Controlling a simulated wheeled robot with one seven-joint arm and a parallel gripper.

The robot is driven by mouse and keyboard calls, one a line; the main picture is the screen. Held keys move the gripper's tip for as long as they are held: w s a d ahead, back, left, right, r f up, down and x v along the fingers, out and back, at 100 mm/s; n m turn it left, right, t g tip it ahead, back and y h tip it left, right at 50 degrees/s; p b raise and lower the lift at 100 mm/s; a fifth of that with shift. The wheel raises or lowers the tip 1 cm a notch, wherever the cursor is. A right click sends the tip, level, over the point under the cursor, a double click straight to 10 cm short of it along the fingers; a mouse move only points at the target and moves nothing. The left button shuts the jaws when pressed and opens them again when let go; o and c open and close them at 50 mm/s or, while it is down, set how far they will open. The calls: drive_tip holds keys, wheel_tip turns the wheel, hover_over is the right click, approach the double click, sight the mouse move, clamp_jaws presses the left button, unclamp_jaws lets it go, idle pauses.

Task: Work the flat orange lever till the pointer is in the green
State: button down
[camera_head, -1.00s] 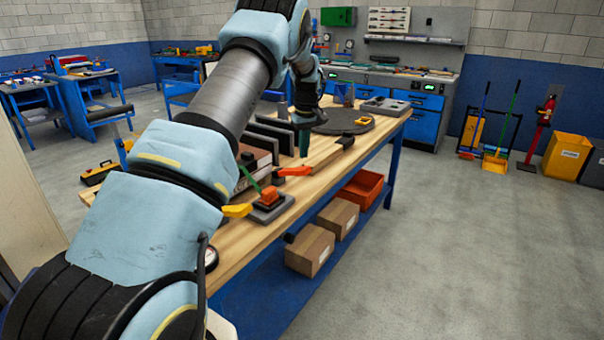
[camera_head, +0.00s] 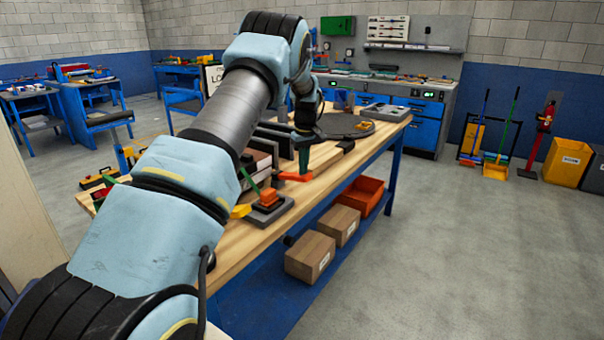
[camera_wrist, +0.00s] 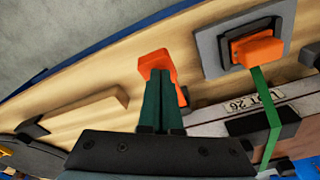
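The flat orange lever (camera_head: 294,176) lies low over the wooden bench top in the head view. In the wrist view the orange lever (camera_wrist: 156,62) shows beyond and beside my fingertips, which hide part of it. My gripper (camera_wrist: 160,76) has its two green fingers together, with nothing visible between them. In the head view my gripper (camera_head: 303,165) points down at the lever; I cannot tell whether it touches. The gauge pointer and its green zone are not visible.
A wooden strip (camera_wrist: 85,112) and a dark turntable (camera_head: 340,128) lie on the other side.

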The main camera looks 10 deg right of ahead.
wheel_tip(320, 180, down, 3)
drive_tip(key=shift+r+b, duration=0.2)
drive_tip(key=shift+b, duration=0.2)
drive_tip(key=shift+r, duration=0.1)
drive_tip(key=s, duration=0.2)
drive_tip(key=s+r, duration=0.1)
drive_tip(key=shift+d, duration=0.35)
wheel_tip(320, 180, up, 11)
drive_tip(key=b, duration=0.2)
drive_tip(key=shift+s+d+f+b, duration=0.15)
drive_tip(key=shift+s+b, duration=0.15)
drive_tip(key=shift+s, duration=0.15)
idle(0.7)
